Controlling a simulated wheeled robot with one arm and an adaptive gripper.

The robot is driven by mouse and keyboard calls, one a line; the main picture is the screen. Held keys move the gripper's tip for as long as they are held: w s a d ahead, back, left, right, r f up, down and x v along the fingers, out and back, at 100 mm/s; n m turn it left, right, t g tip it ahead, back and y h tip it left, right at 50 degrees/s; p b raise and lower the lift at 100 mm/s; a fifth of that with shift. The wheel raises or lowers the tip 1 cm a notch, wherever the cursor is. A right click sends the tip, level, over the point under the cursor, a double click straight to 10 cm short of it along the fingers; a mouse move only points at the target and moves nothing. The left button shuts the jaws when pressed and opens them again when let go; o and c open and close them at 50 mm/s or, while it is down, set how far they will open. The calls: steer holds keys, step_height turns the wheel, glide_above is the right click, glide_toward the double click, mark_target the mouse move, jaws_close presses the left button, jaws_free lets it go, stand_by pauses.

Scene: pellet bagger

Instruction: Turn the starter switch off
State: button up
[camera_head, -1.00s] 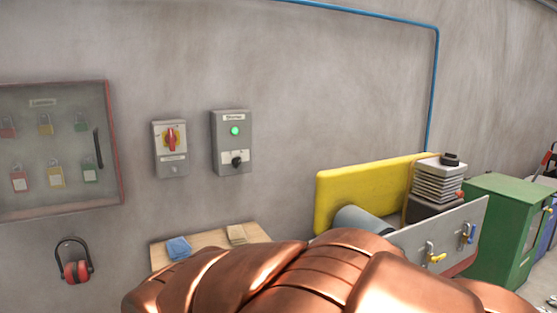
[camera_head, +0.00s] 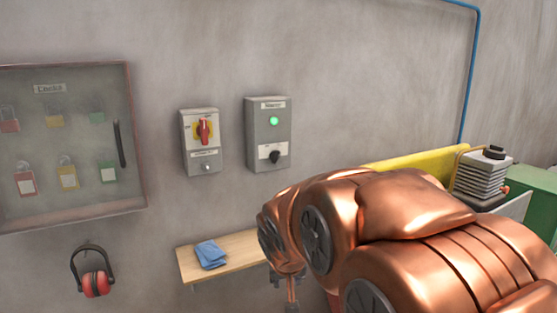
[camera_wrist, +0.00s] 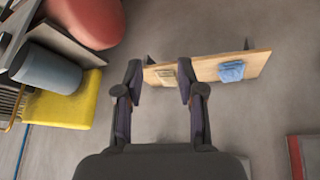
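The starter box (camera_head: 268,134) is a grey box on the wall with a lit green lamp (camera_head: 274,121) and a black rotary knob (camera_head: 274,157) below it. The label is too blurred to read surely, and which position the knob points to is hard to tell. My gripper (camera_wrist: 160,80) is open and empty in the wrist view, with the wooden shelf beyond its fingertips. In the head view my copper arm reaches to below the starter box, apart from it, and the gripper is mostly hidden. The starter box is not seen in the wrist view.
A grey box with a red-and-yellow rotary switch (camera_head: 204,131) is left of the starter box. A wooden shelf (camera_head: 196,267) with a blue cloth (camera_head: 210,254) juts out below. A padlock cabinet (camera_head: 66,212) and ear defenders (camera_head: 95,284) are at left; yellow machinery (camera_head: 420,160) is at right.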

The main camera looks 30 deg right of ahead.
steer(key=w+d+r+m+t+h, duration=0.1)
steer(key=w+d+r+t, duration=0.25)
steer(key=w+d, duration=0.35)
steer(key=w+d+r+m+t+h, duration=0.15)
steer(key=w+d+r, duration=0.35)
steer(key=w, duration=0.5)
steer(key=t+y, duration=0.4)
steer(key=t, duration=0.4)
glide_toward(277, 157)
steer(key=w, duration=0.1)
steer(key=shift+n, duration=0.35)
steer(key=shift+w+d+r+p, duration=0.1)
steer(key=shift+w+d, duration=0.1)
steer(key=shift+w, duration=1)
steer(key=shift+w+d+f+p, duration=0.15)
steer(key=shift+w+d, duration=0.1)
steer(key=shift+w, duration=0.95)
steer(key=shift+w+d+r+p, duration=0.1)
steer(key=shift+w+d+r, duration=0.1)
steer(key=shift+w, duration=0.95)
steer(key=shift+w+f, duration=0.2)
steer(key=shift+w, duration=0.3)
jaws_close()
steer(key=shift+a, duration=0.1)
